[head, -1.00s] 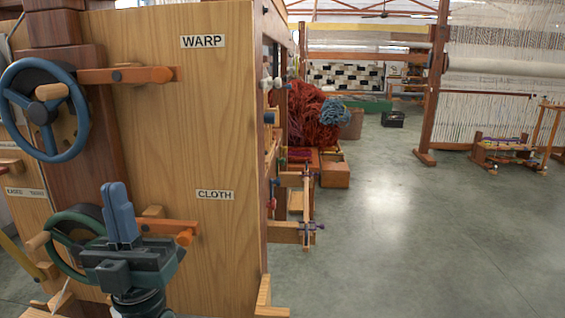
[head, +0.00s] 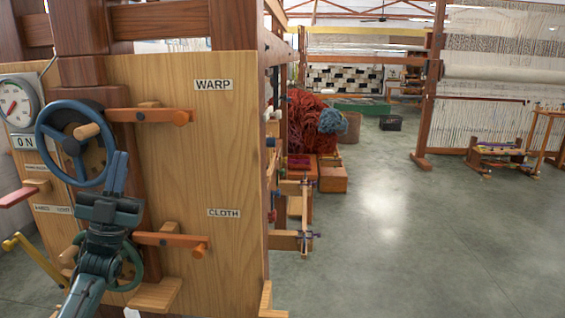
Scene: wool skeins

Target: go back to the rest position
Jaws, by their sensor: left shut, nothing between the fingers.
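My left gripper (head: 119,173) is in front of the wooden loom panel (head: 225,150), with its blue fingers together and pointing up. Nothing is held between them. In the picture it overlaps the lower right edge of the blue handwheel (head: 45,143); I cannot tell whether it touches. The green wheel (head: 135,268) below is mostly hidden behind my left arm. My right gripper is not in view.
Orange levers stick out by the WARP label (head: 213,85) and the CLOTH label (head: 224,213). A gauge (head: 17,103) and red handle (head: 18,195) are at the left. Red wool (head: 309,122) is piled behind the panel.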

